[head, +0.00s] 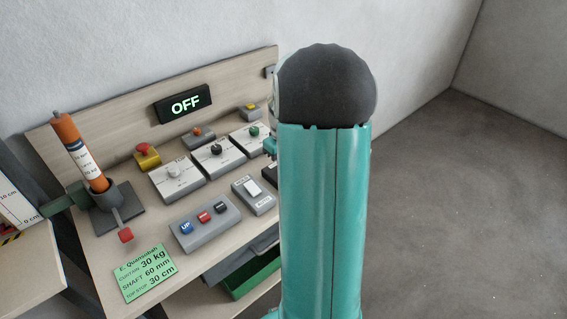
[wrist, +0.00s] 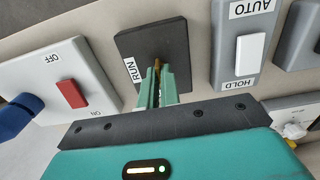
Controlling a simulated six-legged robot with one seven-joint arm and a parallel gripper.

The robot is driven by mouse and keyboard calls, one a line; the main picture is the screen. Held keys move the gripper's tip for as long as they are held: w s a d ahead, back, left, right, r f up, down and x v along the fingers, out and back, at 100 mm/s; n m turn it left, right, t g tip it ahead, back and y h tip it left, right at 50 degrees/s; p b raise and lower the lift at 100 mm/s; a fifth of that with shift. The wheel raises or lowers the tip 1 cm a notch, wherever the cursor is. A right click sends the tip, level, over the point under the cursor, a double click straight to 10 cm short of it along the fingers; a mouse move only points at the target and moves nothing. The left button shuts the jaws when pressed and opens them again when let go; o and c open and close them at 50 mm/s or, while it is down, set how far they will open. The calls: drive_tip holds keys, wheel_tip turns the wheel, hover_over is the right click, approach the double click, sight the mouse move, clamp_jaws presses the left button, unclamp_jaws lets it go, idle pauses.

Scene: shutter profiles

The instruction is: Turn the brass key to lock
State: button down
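The brass key (wrist: 157,64) stands in a dark key plate (wrist: 175,40) in the wrist view. It is seen nearly edge-on, so its exact angle is hard to tell. A white RUN label (wrist: 132,70) sits on the plate's left side; no LOCK label shows. My gripper (wrist: 158,76) has its two green fingers close together around the key, one on each side, and they look closed on it. In the head view my teal arm hides the key and gripper; only a dark edge of the plate (head: 270,172) shows beside the arm.
In the wrist view, an AUTO/HOLD switch (wrist: 250,52) is right of the plate and an OFF/ON box with a red rocker (wrist: 70,93) left. In the head view, the panel holds an OFF display (head: 184,104), a red button (head: 144,150) and a button box (head: 205,224). Floor (head: 450,210) at right is clear.

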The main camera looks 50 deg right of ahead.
idle(0.4)
drive_tip(key=c, duration=1.6)
unclamp_jaws()
drive_tip(key=shift+r, duration=0.1)
wheel_tip(320, 180, up, 14)
drive_tip(key=shift+f, duration=0.15)
drive_tip(key=a+r+t, duration=0.1)
drive_tip(key=a+r, duration=0.3)
drive_tip(key=a, duration=0.6)
drive_tip(key=s+a+t, duration=0.1)
drive_tip(key=s+a, duration=0.2)
drive_tip(key=a, duration=0.5)
drive_tip(key=s+a+f+t, duration=0.1)
drive_tip(key=s+a+t, duration=0.1)
drive_tip(key=s+a, duration=0.2)
drive_tip(key=s+a+n+t, duration=0.1)
drive_tip(key=s+a, duration=0.3)
drive_tip(key=a, duration=0.7)
drive_tip(key=shift+s+a+f+t, duration=0.15)
drive_tip(key=shift+s+a+t, duration=0.1)
drive_tip(key=shift+a+t, duration=0.05)
